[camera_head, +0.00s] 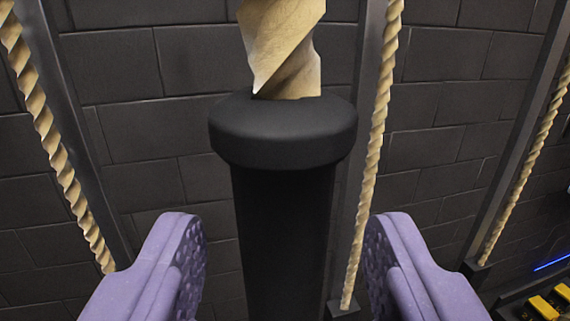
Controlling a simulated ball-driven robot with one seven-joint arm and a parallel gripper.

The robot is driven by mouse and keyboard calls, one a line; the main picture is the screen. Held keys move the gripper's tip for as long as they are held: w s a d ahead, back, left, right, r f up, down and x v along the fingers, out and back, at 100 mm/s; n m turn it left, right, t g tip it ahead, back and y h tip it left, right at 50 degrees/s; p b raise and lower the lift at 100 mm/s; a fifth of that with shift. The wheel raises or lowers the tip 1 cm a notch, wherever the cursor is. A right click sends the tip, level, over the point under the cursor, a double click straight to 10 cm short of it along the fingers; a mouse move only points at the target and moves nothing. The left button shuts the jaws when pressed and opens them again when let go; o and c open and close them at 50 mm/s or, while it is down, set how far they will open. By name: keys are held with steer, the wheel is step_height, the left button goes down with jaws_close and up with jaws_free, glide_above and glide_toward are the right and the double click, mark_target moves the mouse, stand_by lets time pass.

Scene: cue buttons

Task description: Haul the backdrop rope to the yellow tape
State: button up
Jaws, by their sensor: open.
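A thick twisted tan rope (283,45) comes down from the top of the view into a black handle (283,215) with a wide rounded collar at its top. The handle stands upright in the middle of the view and runs out of the bottom edge. My gripper (286,235) is open, with one purple finger on each side of the handle. Gaps show between the handle and both fingers. I see no strip of yellow tape that I can make out on the rope. Which rope this is, I cannot tell from the view.
Other twisted ropes hang along dark metal posts at the left (50,135), just right of the handle (375,140) and far right (530,160). A dark block wall (150,150) is behind. Yellow buttons (545,307) and a blue light strip (553,263) show at lower right.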

mark_target(284, 262)
steer(key=w, duration=0.3)
steer(key=shift+w+a, duration=0.1)
steer(key=shift+a, duration=0.05)
jaws_close()
step_height(284, 262, down, 34)
steer(key=b, duration=2.6)
jaws_free()
steer(key=shift+r, duration=0.1)
